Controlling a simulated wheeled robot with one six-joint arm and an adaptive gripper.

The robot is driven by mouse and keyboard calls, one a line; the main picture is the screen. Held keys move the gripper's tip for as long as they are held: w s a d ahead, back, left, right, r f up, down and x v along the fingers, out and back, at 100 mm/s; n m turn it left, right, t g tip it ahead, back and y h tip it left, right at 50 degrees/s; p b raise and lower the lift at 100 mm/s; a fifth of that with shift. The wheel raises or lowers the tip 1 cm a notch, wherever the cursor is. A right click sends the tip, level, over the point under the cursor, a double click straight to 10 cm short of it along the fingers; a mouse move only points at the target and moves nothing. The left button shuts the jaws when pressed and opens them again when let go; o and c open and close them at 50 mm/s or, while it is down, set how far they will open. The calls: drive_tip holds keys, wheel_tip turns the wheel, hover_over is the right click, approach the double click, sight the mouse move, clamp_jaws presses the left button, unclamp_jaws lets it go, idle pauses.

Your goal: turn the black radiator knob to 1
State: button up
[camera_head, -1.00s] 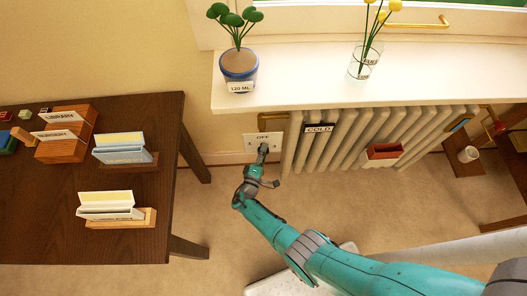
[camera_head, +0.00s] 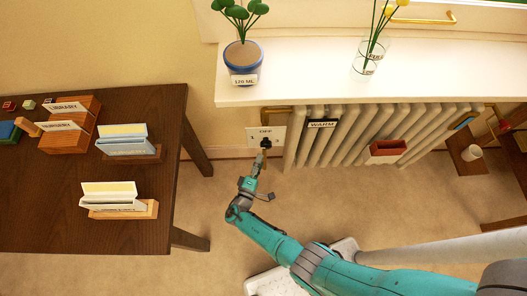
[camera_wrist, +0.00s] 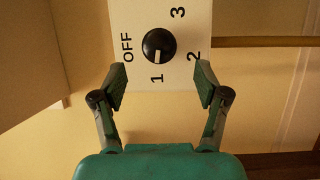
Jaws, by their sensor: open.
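The black radiator knob (camera_wrist: 158,45) sits on a white plate (camera_wrist: 183,20) marked OFF, 1, 2 and 3. Its white pointer line points at the 1. In the head view the knob (camera_head: 266,144) shows small on the plate beside the radiator (camera_head: 350,140). A sign on the radiator (camera_head: 323,123) reads WARM. My gripper (camera_wrist: 160,76) is open and empty, its two fingers apart on either side of the 1 and not touching the knob. In the head view my gripper (camera_head: 260,160) is just in front of the plate.
A white sill (camera_head: 310,85) with a potted plant (camera_head: 243,65) and a glass vase (camera_head: 366,68) juts out above. A dark desk (camera_head: 60,215) with card holders stands at left. A reddish box (camera_head: 388,148) hangs on the radiator. Carpet is free between desk and radiator.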

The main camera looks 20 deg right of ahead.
drive_tip(key=v, duration=0.4)
drive_tip(key=shift+s+a, duration=0.15)
idle(0.4)
